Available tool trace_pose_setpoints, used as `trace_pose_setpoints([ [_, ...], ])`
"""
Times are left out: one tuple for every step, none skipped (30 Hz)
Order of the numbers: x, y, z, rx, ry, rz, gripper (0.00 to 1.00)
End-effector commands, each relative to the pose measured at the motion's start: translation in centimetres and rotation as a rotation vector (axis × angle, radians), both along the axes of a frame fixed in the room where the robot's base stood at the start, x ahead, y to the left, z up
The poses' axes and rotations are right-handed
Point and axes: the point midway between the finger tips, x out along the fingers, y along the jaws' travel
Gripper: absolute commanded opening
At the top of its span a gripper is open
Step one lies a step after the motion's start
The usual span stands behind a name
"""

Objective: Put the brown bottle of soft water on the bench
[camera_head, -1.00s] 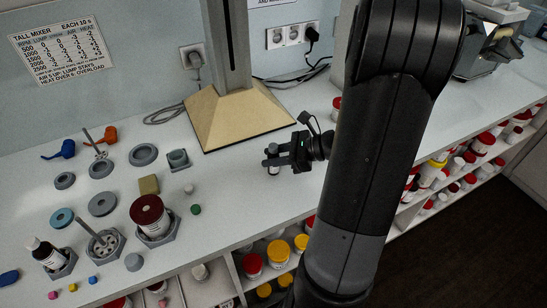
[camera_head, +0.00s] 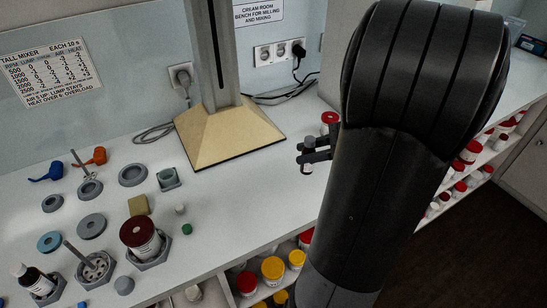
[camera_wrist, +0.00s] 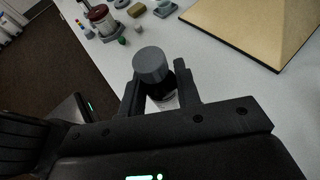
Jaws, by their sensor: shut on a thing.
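My gripper (camera_head: 314,157) is shut on a small dark bottle (camera_wrist: 180,72) with a grey cap and a white label. In the head view the bottle (camera_head: 307,168) shows upright between the fingers, over the bench (camera_head: 250,195) to the right of the mixer's base. I cannot tell whether its bottom touches the bench. The label is mostly hidden by my gripper and cannot be read. Another dark bottle (camera_head: 40,284) with a pale cap and a white label stands in a grey holder at the bench's left front.
The tall mixer's tan base (camera_head: 230,135) stands behind. A red-topped jar (camera_head: 329,118) is close behind my gripper. A large jar with a dark red lid (camera_head: 139,232) and several small parts fill the left side. The bench before the mixer is clear. Shelves of jars lie below.

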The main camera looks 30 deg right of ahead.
Motion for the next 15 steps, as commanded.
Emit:
trace_pose_setpoints([
  [-0.2, -0.2, 0.2, -0.001, -0.001, -0.001, 0.01],
  [-0.3, -0.3, 0.3, -0.001, -0.001, -0.001, 0.01],
  [-0.3, -0.3, 0.3, 0.000, 0.000, -0.001, 0.01],
  [-0.4, -0.4, 0.3, 0.000, 0.000, -0.001, 0.01],
  [-0.4, -0.4, 0.4, -0.001, -0.001, 0.000, 0.01],
  [-0.2, -0.3, 0.3, 0.000, 0.000, 0.002, 0.01],
  [-0.1, -0.3, 0.3, 0.000, 0.000, 0.004, 0.01],
  [0.2, -0.2, 0.3, 0.000, 0.000, 0.009, 0.01],
  [0.8, 0.0, 0.2, 0.000, 0.000, 0.015, 0.01],
  [1.3, 0.2, 0.2, 0.000, 0.000, 0.021, 0.01],
  [1.9, 0.5, 0.2, 0.000, -0.001, 0.027, 0.01],
  [2.9, 0.9, 0.1, 0.000, -0.001, 0.037, 0.01],
  [3.7, 1.3, 0.0, 0.000, 0.001, 0.046, 0.01],
  [4.7, 1.7, 0.0, 0.000, 0.000, 0.055, 0.01],
  [6.0, 2.4, -0.1, 0.000, -0.001, 0.069, 0.01],
])
